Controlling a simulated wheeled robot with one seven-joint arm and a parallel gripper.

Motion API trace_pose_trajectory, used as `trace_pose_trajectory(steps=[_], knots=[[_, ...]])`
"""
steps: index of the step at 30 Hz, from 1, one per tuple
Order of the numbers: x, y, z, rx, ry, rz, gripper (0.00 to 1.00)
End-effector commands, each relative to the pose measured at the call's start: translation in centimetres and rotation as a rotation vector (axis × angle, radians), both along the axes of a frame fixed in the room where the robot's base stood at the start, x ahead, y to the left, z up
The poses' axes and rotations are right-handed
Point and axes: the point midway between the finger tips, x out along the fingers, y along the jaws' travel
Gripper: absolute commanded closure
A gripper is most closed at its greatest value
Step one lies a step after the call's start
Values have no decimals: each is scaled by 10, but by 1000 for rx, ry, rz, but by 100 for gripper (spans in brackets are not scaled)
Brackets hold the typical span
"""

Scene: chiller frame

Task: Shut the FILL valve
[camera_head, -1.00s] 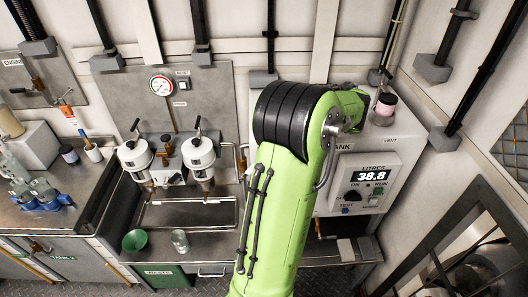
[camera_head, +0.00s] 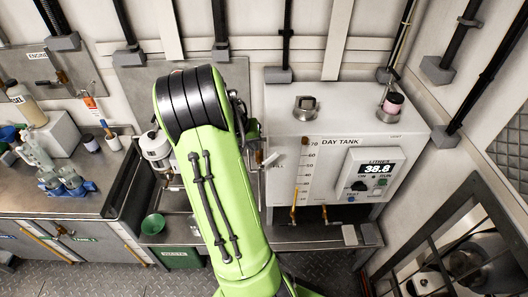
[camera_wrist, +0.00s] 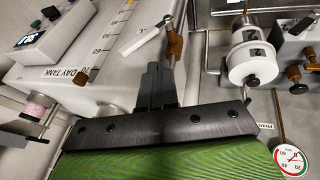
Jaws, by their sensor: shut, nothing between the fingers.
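The day tank (camera_head: 335,125) is a white box with a level scale and a display reading 38.8. At its left side a small valve with a pale lever (camera_head: 268,159) shows beside my arm, by a label too small to read surely. In the wrist view a white lever (camera_wrist: 140,40) and a brass valve body (camera_wrist: 174,46) stand just beyond my gripper (camera_wrist: 156,72). The fingers are shut and empty, and appear apart from the lever. I cannot tell if the valve is open. My arm hides the gripper in the head view.
White filter housings, one of them in the wrist view (camera_wrist: 252,64), and a pressure gauge (camera_wrist: 292,160) are close to the valve. A green bowl (camera_head: 153,224) sits on the bench. Two brass-coloured drain fittings hang below the tank front.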

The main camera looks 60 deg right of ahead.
Motion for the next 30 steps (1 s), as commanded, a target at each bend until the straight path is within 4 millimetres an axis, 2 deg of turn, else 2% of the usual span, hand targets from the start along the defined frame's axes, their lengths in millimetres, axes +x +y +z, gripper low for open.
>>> trace_pose_trajectory(steps=[3,9,30], knots=[[-7,-11,-23,3,3,-5,100],[-27,-21,-39,1,-1,-3,100],[-34,-25,-45,20,-43,-2,100]])
